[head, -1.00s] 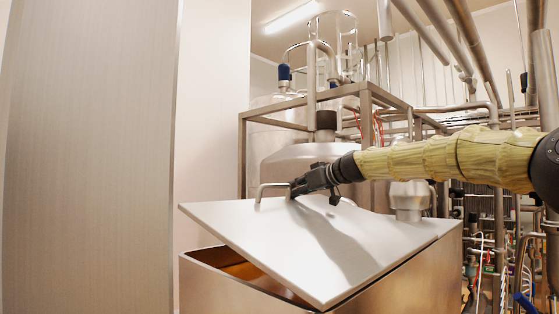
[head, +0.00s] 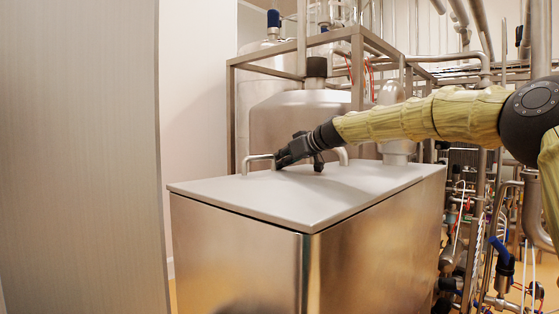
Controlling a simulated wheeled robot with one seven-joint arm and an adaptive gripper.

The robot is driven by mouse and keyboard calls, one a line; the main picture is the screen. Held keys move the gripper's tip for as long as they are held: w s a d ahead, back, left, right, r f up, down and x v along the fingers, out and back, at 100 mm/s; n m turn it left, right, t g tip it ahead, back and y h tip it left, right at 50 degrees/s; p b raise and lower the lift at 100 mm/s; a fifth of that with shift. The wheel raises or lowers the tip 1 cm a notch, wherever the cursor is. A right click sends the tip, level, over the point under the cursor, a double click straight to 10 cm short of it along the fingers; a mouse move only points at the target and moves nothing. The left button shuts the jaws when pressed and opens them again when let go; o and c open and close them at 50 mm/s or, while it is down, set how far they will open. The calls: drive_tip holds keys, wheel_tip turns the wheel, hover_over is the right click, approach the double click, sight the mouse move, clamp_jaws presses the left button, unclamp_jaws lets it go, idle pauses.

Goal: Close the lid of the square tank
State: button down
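The square tank (head: 235,258) is a metal box in the middle of the head view. Its flat grey lid (head: 290,203) lies level on the rim, and no gap shows along the front and right edges. Two bent metal handles stand on the lid, a left one (head: 246,162) and a right one (head: 342,155) partly behind my gripper. My black gripper (head: 280,164) is low over the lid, at or touching the left handle. Its fingers are dark and small, so I cannot tell whether they are open or shut on the handle.
A tall metal panel (head: 80,160) fills the left side. A steel frame (head: 231,120) and larger vessel (head: 270,130) stand behind the tank. A capped metal pipe (head: 397,150) rises at the lid's back right. Pipes and hoses (head: 490,240) crowd the right.

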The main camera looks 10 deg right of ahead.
drive_tip(key=shift+a+f, duration=0.1)
drive_tip(key=shift+f, duration=0.4)
wheel_tip(320, 180, up, 5)
drive_tip(key=p, duration=0.2)
drive_tip(key=shift+p, duration=0.35)
drive_tip(key=shift+s+d+r+b, duration=0.1)
drive_tip(key=shift+s+d+b, duration=0.2)
drive_tip(key=shift+b, duration=0.15)
drive_tip(key=s+d+r+b, duration=0.3)
drive_tip(key=s+d+r, duration=0.1)
drive_tip(key=r, duration=0.2)
drive_tip(key=shift+s+d+r, duration=0.15)
drive_tip(key=shift+s+r, duration=0.2)
drive_tip(key=shift+s, duration=0.05)
